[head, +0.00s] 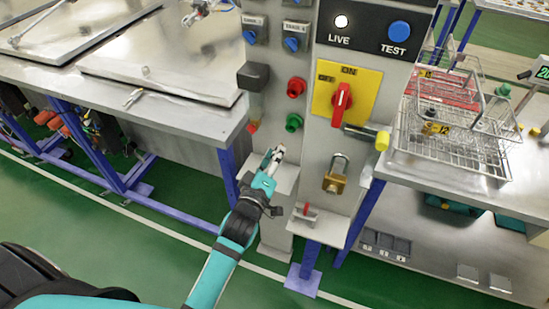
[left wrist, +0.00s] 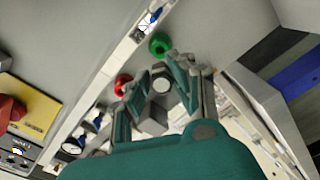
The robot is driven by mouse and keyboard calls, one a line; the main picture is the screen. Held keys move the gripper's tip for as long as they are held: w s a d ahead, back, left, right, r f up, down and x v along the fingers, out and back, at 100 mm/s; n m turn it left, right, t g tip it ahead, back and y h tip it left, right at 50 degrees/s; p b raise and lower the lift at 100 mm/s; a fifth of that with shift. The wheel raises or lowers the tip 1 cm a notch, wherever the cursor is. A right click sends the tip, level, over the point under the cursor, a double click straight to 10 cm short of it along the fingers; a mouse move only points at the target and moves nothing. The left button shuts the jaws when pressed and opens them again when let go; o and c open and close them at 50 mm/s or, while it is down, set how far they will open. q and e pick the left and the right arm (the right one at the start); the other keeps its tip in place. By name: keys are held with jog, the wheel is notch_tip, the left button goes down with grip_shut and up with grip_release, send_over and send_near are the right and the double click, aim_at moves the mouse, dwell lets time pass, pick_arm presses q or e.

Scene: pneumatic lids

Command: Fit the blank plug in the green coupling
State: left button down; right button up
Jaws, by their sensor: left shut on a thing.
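The green coupling (head: 294,122) sticks out of the grey panel, below the red coupling (head: 297,87). It also shows as a green ring with a dark opening in the left wrist view (left wrist: 159,44). My left gripper (head: 274,155) is below and left of the green coupling, in front of the panel. In the left wrist view its fingers are shut on a pale round piece (left wrist: 162,81), which looks like the blank plug. The piece is apart from the green coupling. Most of it is hidden by the fingers in the head view. My right gripper is not in view.
A red rotary switch (head: 341,104), a padlock (head: 335,180) and a yellow-ended cylinder (head: 382,140) are to the right. Wire baskets (head: 455,150) stand on the right bench. A steel bench (head: 175,125) flanks the left.

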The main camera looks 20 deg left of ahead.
aim_at(282, 144)
pick_arm(q)
jog(key=w, duration=0.4)
jog(key=shift+d+b, duration=0.1)
jog(key=shift+b, duration=0.2)
jog(key=shift+w, duration=0.5)
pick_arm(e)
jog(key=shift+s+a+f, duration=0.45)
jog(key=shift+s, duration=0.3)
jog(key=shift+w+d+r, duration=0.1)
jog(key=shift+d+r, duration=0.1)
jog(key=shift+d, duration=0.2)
pick_arm(q)
jog(key=shift+p, duration=0.5)
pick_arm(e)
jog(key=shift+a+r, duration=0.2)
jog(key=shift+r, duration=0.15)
pick_arm(q)
jog(key=shift+w+d+b, duration=0.1)
jog(key=shift+w+b, duration=0.3)
jog(key=shift+w, duration=1.2)
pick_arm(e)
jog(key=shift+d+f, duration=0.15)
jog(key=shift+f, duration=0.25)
pick_arm(q)
jog(key=c, duration=1)
grip_release()
jog(key=shift+c, duration=0.2)
